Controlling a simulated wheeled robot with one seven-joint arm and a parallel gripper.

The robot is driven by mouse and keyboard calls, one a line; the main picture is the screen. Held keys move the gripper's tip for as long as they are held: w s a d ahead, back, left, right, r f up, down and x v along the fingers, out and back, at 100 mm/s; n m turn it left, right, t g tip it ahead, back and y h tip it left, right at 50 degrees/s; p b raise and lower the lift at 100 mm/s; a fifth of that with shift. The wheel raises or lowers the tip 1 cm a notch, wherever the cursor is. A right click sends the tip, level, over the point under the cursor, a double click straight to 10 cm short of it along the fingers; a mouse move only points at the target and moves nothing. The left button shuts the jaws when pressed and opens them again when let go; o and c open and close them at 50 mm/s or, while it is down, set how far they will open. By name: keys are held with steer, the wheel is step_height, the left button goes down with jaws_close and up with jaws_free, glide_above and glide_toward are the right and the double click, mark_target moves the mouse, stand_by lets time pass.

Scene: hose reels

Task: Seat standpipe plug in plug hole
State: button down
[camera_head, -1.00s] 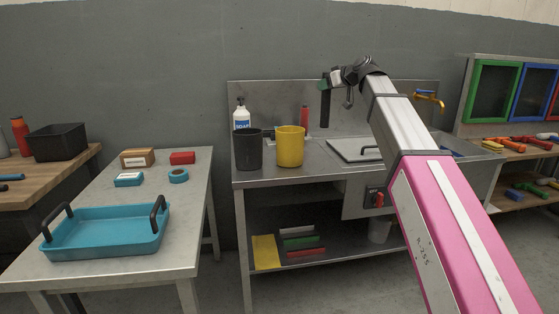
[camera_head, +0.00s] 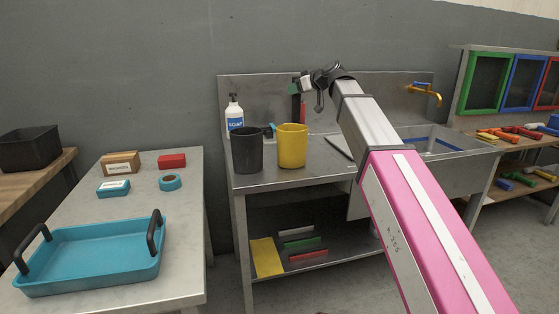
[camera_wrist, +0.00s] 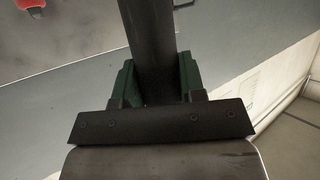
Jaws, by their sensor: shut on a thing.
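My gripper (camera_head: 296,88) is raised over the back of the steel sink counter, left of the basin. Its green fingers are shut on a dark, upright pipe, the standpipe plug (camera_head: 295,107). In the wrist view the standpipe plug (camera_wrist: 150,45) runs between the green fingers, and its far end is out of the frame. The sink basin (camera_head: 450,146) is at the right of the counter, partly behind my arm. The plug hole does not show in either view.
A black cup (camera_head: 247,151), a yellow cup (camera_head: 292,147) and a soap bottle (camera_head: 235,118) stand on the counter's left. A gold tap (camera_head: 425,92) overhangs the basin. A blue tray (camera_head: 90,258) lies on the left table. A red object (camera_wrist: 31,6) shows in the wrist view.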

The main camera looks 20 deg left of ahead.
mark_target(295, 117)
steer(key=shift+a+f, duration=0.15)
steer(key=shift+f, duration=5.5)
steer(key=c, duration=1)
jaws_free()
